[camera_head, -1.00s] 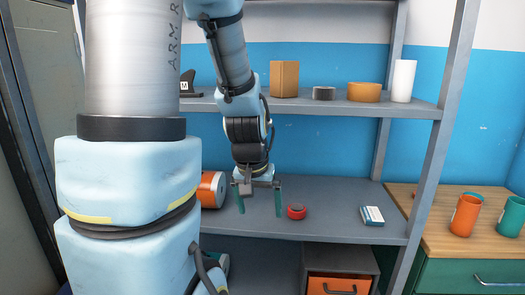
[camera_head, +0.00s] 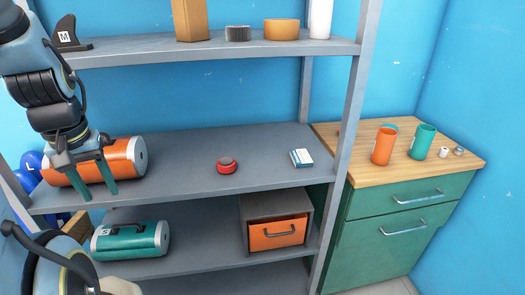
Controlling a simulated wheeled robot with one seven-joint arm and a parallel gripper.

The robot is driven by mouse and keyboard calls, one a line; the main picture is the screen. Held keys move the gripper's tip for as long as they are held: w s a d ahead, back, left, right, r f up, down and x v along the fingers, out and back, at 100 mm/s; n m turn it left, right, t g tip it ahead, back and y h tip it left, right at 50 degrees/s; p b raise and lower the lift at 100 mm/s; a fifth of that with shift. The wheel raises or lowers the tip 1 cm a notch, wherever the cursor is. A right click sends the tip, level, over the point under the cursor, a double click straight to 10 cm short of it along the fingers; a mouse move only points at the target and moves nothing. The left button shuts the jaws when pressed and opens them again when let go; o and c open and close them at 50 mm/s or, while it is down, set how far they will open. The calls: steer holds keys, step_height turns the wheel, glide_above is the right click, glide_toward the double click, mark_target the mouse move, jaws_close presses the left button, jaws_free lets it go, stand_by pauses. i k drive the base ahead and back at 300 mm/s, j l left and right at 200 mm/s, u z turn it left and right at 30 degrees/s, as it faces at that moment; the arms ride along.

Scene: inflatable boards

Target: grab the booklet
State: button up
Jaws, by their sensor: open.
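The booklet (camera_head: 301,158) is a small white and blue block-like item lying on the middle shelf (camera_head: 265,180), near its right end. My gripper (camera_head: 100,190) is at the left end of the same shelf, pointing down, with its two green fingers apart and nothing between them. It is in front of an orange cylinder and far to the left of the booklet.
A red round item (camera_head: 227,166) lies on the shelf between my gripper and the booklet. The orange cylinder (camera_head: 120,160) lies behind my gripper. The upper shelf (camera_head: 275,47) overhangs. A shelf post (camera_head: 345,130) stands right of the booklet, beside a wooden-topped cabinet (camera_head: 440,167).

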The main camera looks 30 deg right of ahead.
mark_target(301, 159)
steer(key=k+l+u, duration=0.1)
steer(key=l+u, duration=0.2)
steer(key=u, duration=0.15)
steer(key=k+l+u, duration=0.15)
steer(key=u, duration=0.35)
steer(key=k+l+u, duration=0.2)
steer(key=u, duration=0.25)
steer(key=k+l+u, duration=0.1)
steer(key=k+l, duration=0.2)
steer(key=k, duration=0.15)
steer(key=k+l+u, duration=0.1)
steer(key=k, duration=0.3)
steer(key=k+l+u, duration=0.15)
steer(key=k+l, duration=0.2)
steer(key=k+l+u, duration=0.1)
steer(key=k, duration=0.45)
